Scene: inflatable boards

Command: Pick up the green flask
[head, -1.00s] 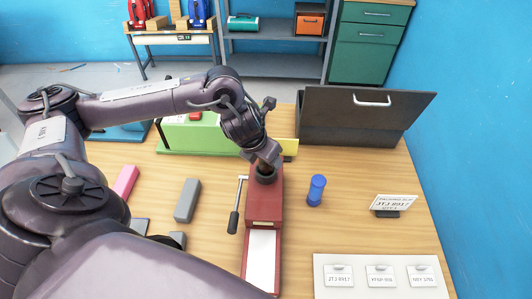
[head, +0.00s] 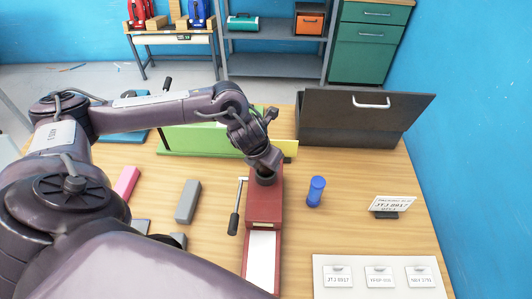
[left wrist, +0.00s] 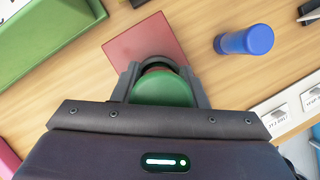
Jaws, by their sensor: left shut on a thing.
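The green flask (left wrist: 160,90) shows in the left wrist view as a rounded green shape between the two dark fingers of my left gripper (left wrist: 160,72). The gripper is shut on it. In the head view my left gripper (head: 265,177) is at the far end of the red press-like device (head: 264,208), and the flask cannot be made out there. The red device also shows beyond the fingers in the left wrist view (left wrist: 140,42). I cannot tell whether the flask touches it. My right gripper is not in view.
A blue cylinder (head: 315,192) stands right of the red device, whose lever (head: 234,220) sticks out left. A green box (head: 190,139), an open dark case (head: 350,130), a sign (head: 392,203) and a white card tray (head: 330,264) surround it. Grey and pink blocks lie left.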

